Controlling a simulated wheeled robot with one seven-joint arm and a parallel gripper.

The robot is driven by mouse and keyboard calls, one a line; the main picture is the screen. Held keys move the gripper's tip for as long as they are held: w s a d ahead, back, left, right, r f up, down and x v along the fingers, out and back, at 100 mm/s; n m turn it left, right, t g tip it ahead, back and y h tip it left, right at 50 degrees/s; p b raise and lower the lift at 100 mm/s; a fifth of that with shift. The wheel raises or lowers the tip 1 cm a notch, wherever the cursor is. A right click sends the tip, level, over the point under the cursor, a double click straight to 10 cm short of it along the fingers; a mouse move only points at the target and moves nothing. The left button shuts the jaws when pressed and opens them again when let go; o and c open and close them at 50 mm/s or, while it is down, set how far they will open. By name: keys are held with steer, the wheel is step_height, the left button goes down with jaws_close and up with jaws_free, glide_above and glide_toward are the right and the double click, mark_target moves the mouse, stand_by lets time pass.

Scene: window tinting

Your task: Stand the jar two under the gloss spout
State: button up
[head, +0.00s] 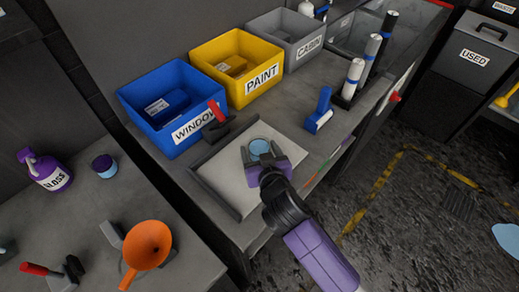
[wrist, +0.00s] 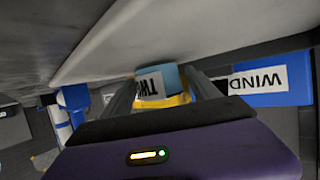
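Jar two (head: 260,147) is a small light blue jar on the pale mat (head: 222,180) on the back bench. In the wrist view, which is upside down, its white label (wrist: 151,86) reads "TWO". My gripper (head: 264,158) has one finger on each side of the jar, and both fingers look pressed to it. The jar looks upright, at or very near the mat. The purple gloss bottle (head: 50,173), with a pump spout (head: 27,155), stands on the left bench, far from my gripper. The space under the spout looks empty.
A purple-lidded blue jar (head: 104,166) stands right of the gloss bottle. An orange funnel (head: 148,244) sits nearer on the left bench. Blue (head: 158,105), yellow (head: 228,75) and grey (head: 280,38) bins line the back.

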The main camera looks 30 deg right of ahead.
steer(key=shift+r, duration=0.1)
steer(key=shift+r, duration=0.2)
steer(key=b+v, duration=0.2)
steer(key=v, duration=1)
steer(key=shift+s+f, duration=0.1)
steer(key=shift+f, duration=0.1)
steer(key=shift+f, duration=0.1)
